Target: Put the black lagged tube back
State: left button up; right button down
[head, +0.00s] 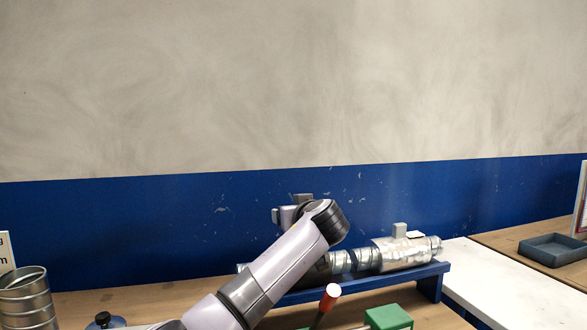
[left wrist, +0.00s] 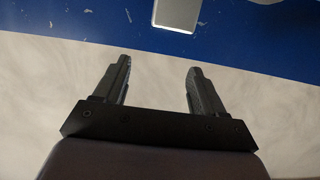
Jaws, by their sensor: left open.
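My left arm (head: 275,265) comes in from the lower left and crosses in front of a blue rack (head: 428,283). Its wrist end is raised against the wall; I cannot make out the fingertips there. In the left wrist view my left gripper (left wrist: 160,73) is open, with nothing between its fingers. A dark piece (head: 320,270) shows beside the arm on the rack, mostly hidden; it may be the black lagged tube. A foil-wrapped tube (head: 395,254) with a grey block on top lies at the rack's right. My right gripper is not in view.
A metal duct piece (head: 25,300) and a black knob (head: 103,319) are at left. A blue tray (head: 554,250) sits far right. The white surface (head: 510,288) is clear.

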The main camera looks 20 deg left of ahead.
pick_arm(q)
notch_tip(320, 180, up, 13)
jog(key=shift+r, duration=0.15)
